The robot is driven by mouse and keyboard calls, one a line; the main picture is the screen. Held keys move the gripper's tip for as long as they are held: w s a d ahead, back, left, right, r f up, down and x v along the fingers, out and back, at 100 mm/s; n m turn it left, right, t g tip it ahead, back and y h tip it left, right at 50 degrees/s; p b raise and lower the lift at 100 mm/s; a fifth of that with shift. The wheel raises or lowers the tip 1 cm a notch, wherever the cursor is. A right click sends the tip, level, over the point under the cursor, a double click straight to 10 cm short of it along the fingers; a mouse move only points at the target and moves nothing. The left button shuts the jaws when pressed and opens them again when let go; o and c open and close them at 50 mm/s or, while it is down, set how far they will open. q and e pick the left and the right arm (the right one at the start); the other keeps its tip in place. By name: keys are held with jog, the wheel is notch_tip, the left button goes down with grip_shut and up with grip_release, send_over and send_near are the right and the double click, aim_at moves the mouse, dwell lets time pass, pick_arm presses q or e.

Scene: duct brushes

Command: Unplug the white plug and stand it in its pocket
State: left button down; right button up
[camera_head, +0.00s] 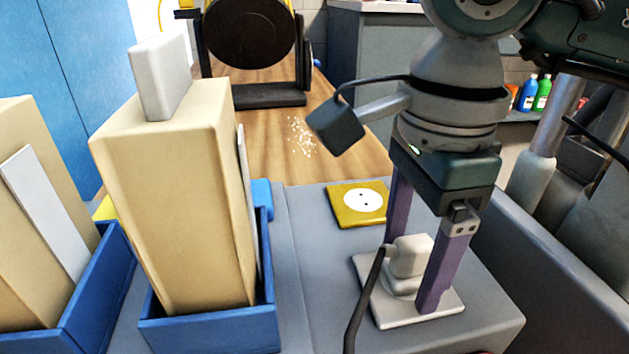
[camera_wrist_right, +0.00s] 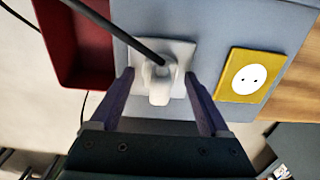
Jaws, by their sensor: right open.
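The white plug (camera_head: 411,255) sits in a white socket plate (camera_head: 436,303) on the grey bench top. A dark cord runs from it toward the front. My right gripper (camera_head: 412,272) points down over the plug, with its two purple fingers on either side of it. The jaws are open, and the wrist view shows the plug (camera_wrist_right: 160,82) between the fingers, with gaps on both sides. My left gripper is out of view.
A yellow plate with a white round socket (camera_head: 362,201) lies behind the plug. Blue bins (camera_head: 210,333) with tall cream blocks (camera_head: 175,200) stand at the left. A black round device (camera_head: 250,40) stands at the back. White bits (camera_head: 301,137) lie on the wooden top.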

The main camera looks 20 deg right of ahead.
aim_at(415, 240)
dwell(0.4)
jog(key=shift+c, duration=0.3)
grip_shut()
dwell(0.4)
jog(key=shift+r, duration=0.2)
jog(key=shift+r+p, duration=0.6)
jog(key=shift+r, duration=0.1)
jog(key=shift+r+p, duration=1.2)
jog(key=shift+r, duration=0.45)
jog(key=shift+r+p, duration=0.4)
jog(key=shift+r, duration=0.1)
jog(key=shift+r, duration=0.1)
